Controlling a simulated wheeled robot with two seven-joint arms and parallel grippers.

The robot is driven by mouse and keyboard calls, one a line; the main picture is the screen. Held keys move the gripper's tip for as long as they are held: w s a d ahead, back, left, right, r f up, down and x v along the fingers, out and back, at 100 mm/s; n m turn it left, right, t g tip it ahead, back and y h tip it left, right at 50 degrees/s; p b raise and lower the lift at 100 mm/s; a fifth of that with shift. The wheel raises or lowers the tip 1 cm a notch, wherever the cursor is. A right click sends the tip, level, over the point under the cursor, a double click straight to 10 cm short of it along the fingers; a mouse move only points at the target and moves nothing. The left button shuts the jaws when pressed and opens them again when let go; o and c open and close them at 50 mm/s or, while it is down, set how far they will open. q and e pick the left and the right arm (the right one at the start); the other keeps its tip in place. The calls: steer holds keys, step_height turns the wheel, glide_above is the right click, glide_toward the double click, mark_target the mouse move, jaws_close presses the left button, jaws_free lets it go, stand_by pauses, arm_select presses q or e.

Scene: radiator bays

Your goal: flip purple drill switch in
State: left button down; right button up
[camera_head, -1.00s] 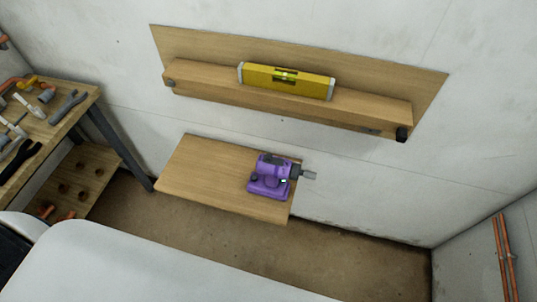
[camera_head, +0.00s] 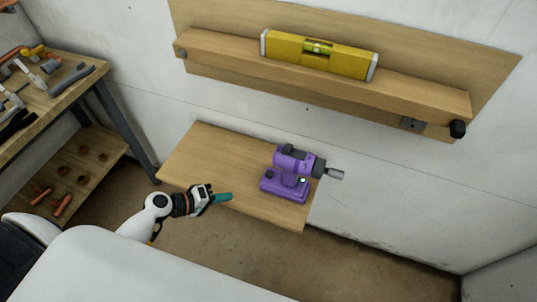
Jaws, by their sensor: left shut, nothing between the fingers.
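The purple drill (camera_head: 293,164) stands on its base near the right end of a low wooden shelf (camera_head: 215,160). Its dark chuck and grey tip point right, past the shelf's edge. The drill's switch is too small to make out. My left gripper (camera_head: 223,197) has teal fingers and is shut and empty. It is left of the drill and apart from it, by the front edge of the shelf. My right gripper is not in view.
A yellow spirit level (camera_head: 318,53) lies on a wooden ledge (camera_head: 415,90) on the wall above. A workbench (camera_head: 60,100) with several tools stands at the left. The left part of the low shelf is clear.

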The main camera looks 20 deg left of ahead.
mark_target(288, 152)
arm_select(q)
steer(key=w+r+t+h+b, duration=0.1)
steer(key=r+h, duration=0.1)
steer(key=r, duration=0.6)
steer(key=w+r+n+t+h+b, duration=0.1)
steer(key=w+r+t+h+b, duration=0.1)
steer(key=r, duration=0.5)
steer(key=shift+w+r+h, duration=0.25)
steer(key=shift+r+h, duration=0.1)
steer(key=shift+h, duration=0.15)
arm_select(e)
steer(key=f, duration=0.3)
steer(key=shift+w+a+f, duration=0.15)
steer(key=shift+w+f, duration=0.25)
arm_select(q)
steer(key=shift+w, duration=0.1)
steer(key=s+d+p+x, duration=0.2)
steer(key=p+x, duration=0.1)
steer(key=x, duration=0.9)
steer(key=shift+w+d, duration=0.25)
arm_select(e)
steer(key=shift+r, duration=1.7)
arm_select(q)
steer(key=d, duration=0.3)
steer(key=shift+d, duration=0.25)
